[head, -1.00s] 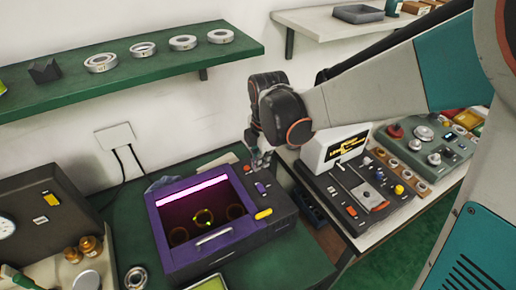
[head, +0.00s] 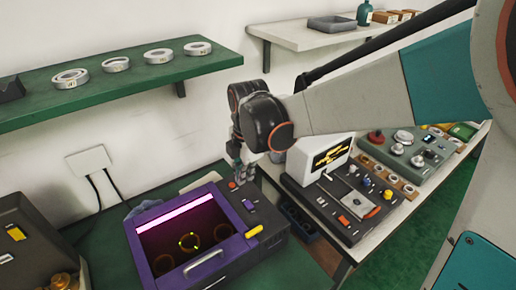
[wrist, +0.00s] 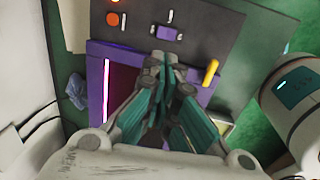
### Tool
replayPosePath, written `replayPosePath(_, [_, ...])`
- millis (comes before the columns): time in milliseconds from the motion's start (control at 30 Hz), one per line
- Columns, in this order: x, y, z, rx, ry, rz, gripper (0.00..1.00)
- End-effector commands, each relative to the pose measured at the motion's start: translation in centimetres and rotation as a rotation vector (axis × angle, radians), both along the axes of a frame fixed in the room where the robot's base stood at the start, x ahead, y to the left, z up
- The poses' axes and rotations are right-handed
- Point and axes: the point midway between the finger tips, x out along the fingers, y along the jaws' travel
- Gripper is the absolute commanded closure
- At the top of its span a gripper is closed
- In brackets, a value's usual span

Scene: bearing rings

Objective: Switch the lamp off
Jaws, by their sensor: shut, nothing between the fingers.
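A purple-framed box (head: 126,232) stands on the green bench. Its lamp, a glowing pink-white strip (head: 176,213), is lit along the back of the window; part of it shows in the wrist view (wrist: 106,88). The dark panel on its right carries a round orange-red button (wrist: 113,18), a purple switch (wrist: 168,34) and a yellow handle (wrist: 211,72). The button also shows in the head view (head: 232,185). My gripper (wrist: 163,62) is shut and empty over the panel, by the purple switch in the wrist view. I cannot tell whether it touches the panel.
A console with a small screen (head: 333,153) and several knobs stands close on the right. A green shelf (head: 118,90) with several metal rings hangs above on the left. Several dark ring shapes show inside the box window. Free green bench top lies in front of the panel.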

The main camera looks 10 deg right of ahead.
Motion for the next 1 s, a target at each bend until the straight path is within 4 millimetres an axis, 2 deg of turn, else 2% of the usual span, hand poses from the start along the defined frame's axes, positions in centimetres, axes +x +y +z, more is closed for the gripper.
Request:
replayPosePath(400, [1.0,0.4,-8.3,0.000,0.000,0.000,1.00])
replayPosePath(600, [1.3,0.5,-11.2,0.000,0.000,-0.001,1.00])
replayPosePath(800, [1.5,0.6,-12.5,0.000,0.000,-0.001,1.00])
replayPosePath(1000, [1.5,0.6,-12.6,0.000,0.000,-0.001,1.00])
